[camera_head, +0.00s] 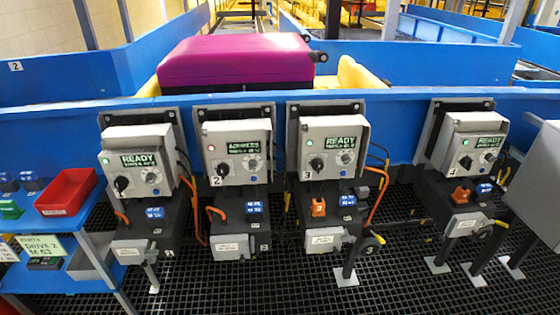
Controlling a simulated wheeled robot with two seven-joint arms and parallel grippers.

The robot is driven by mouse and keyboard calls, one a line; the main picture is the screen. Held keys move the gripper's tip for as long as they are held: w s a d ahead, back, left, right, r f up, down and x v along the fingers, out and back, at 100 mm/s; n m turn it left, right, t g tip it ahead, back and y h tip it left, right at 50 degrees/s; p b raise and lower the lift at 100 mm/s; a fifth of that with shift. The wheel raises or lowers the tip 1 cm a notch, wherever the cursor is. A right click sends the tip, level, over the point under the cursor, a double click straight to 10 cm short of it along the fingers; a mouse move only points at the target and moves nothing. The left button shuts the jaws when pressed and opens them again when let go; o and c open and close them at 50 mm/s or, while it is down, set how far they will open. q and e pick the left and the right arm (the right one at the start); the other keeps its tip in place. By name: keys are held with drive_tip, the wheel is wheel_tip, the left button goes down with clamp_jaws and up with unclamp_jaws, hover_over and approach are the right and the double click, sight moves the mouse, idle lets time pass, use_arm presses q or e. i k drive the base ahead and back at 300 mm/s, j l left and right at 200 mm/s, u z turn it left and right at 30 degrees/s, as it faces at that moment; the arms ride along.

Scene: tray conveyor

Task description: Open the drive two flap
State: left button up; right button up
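The drive two unit stands second from the left, its grey control box (237,153) marked 2 beside a black knob. Its small screen reads something like "ADVANCED", and its lamp is pale pink, not green. Below is a dark housing with blue connectors (254,207) and an orange cable. A small grey flap (231,247) with a white label sits at the low front of the housing; it looks closed, but it is small. Neither of my grippers is in view, and nothing covers the flap.
Similar units marked 1 (139,161), 3 (330,147) and 4 (473,145) stand alongside. A purple suitcase (235,62) lies behind the blue conveyor wall. At left, a shelf holds a red tray (65,193) and a "DRIVE 2" card (41,247). Dark grating is clear in front.

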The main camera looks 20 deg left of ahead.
sight(230, 247)
drive_tip(key=u, duration=1.2)
